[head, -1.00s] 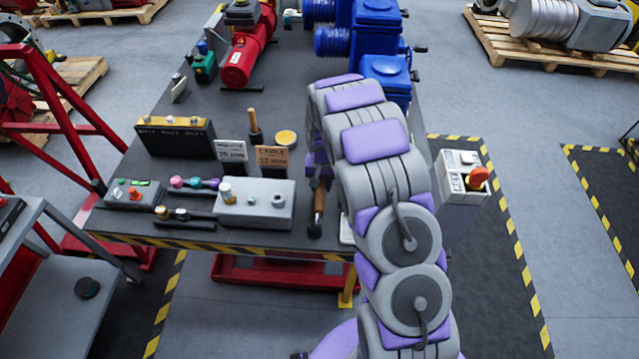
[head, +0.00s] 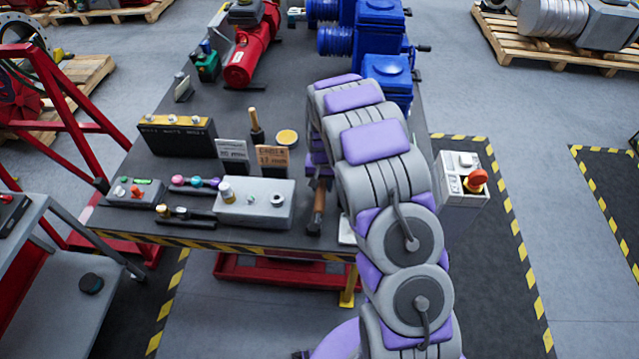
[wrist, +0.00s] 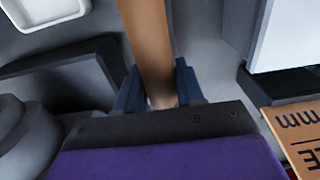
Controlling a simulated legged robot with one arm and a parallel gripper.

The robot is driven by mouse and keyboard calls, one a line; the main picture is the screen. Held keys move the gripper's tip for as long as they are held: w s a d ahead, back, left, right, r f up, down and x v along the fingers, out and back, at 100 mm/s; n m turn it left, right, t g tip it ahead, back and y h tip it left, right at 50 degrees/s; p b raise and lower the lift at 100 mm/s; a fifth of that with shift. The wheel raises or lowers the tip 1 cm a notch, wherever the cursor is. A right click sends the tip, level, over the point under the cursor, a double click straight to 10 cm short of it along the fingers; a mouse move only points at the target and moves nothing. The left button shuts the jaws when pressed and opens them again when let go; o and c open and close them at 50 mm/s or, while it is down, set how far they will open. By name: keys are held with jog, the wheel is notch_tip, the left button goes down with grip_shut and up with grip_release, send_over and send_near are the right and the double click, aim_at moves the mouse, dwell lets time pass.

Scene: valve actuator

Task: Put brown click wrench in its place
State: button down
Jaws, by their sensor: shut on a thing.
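The brown click wrench (head: 319,203) shows in the head view near the table's front edge, right of the grey box (head: 258,208). Its brown handle (wrist: 147,38) runs up the middle of the wrist view. My gripper (wrist: 158,88) is shut on this handle, with a dark blue finger on each side. In the head view my arm hides most of the gripper. A brown sign reading "12 mm" (head: 273,158) stands behind the grey box, and its lettering also shows in the wrist view (wrist: 300,135). I cannot tell whether the wrench touches the table.
A white sign (head: 233,152), a black box with a yellow top (head: 177,137) and an upright wooden-handled tool (head: 256,128) stand to the left. A round yellow dish (head: 287,138) lies behind. Blue valve units (head: 385,75) stand farther back. A control box with a red knob (head: 463,178) is right.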

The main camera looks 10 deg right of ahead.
jog(key=shift+a, duration=1.15)
jog(key=shift+d, duration=0.65)
jog(key=shift+a+f, duration=0.5)
jog(key=shift+d+f, duration=0.3)
jog(key=shift+f, duration=0.15)
jog(key=c, duration=0.6)
grip_release()
jog(key=shift+a+f, duration=0.1)
jog(key=shift+a, duration=0.05)
